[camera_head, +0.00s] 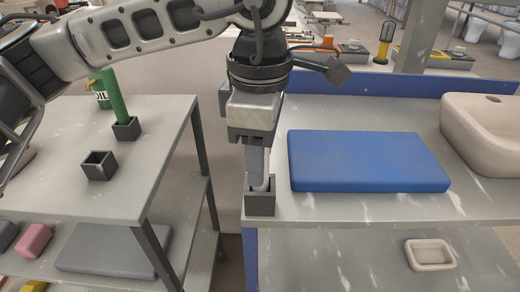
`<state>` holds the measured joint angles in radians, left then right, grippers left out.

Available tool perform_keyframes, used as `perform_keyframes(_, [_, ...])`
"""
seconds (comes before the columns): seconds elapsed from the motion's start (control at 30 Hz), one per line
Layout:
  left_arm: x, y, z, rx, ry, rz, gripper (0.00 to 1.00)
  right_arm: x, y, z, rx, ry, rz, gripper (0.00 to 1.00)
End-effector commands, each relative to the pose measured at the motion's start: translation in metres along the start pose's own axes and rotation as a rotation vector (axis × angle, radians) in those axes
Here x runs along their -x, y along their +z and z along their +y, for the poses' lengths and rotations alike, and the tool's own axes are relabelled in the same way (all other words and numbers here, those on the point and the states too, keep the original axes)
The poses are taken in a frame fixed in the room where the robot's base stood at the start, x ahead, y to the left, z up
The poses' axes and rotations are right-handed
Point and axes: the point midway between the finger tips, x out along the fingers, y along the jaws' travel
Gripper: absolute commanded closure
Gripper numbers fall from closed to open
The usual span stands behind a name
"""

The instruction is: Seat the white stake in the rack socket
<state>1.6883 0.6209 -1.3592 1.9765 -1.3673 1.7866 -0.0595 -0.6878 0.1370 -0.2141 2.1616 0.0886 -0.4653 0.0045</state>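My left gripper (258,178) points straight down over a dark grey square socket (261,203) at the left front corner of the right-hand table. Its fingers show nearly edge-on and reach to the socket's mouth, so their opening is not clear. A pale piece shows between the fingertips and the socket; I cannot tell whether it is the white stake or a finger. On the grey rack (100,205) at the left, a dark square socket (98,166) stands empty. Behind it, a green stake (113,97) stands upright in another socket (126,128). My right gripper is not in view.
A blue pad (366,161) lies right of the gripper, with a beige basin (485,130) beyond. A small beige tray (430,254) is on the lower shelf. A gap separates rack and table.

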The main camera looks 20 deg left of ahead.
Motion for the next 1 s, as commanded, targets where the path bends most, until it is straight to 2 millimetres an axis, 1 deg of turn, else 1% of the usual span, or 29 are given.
perform_keyframes(0.13, [0.003, 0.000, 0.000, 0.000, 0.000, 0.000, 0.55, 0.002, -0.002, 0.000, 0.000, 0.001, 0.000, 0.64])
perform_keyframes(0.2, [0.008, 0.000, 0.000, 0.000, 0.001, 0.001, 0.55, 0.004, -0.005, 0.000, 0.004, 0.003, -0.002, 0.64])
perform_keyframes(0.27, [0.013, 0.001, 0.001, 0.000, 0.004, -0.001, 0.55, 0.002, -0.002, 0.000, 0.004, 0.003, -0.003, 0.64])
perform_keyframes(0.37, [0.032, 0.001, 0.001, 0.000, 0.004, -0.002, 0.55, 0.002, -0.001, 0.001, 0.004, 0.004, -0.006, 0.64])
perform_keyframes(0.6, [0.086, 0.001, 0.001, 0.000, 0.004, -0.001, 0.55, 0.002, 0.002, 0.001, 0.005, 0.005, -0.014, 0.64])
perform_keyframes(0.7, [0.103, 0.001, 0.000, -0.001, 0.003, -0.001, 0.55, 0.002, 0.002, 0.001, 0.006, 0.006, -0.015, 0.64])
perform_keyframes(0.83, [0.117, 0.000, 0.000, 0.000, 0.002, 0.001, 0.55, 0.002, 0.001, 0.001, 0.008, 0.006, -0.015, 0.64])
perform_keyframes(1.0, [0.124, 0.000, 0.000, -0.001, 0.000, 0.000, 0.55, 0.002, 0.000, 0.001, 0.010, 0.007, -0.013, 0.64])
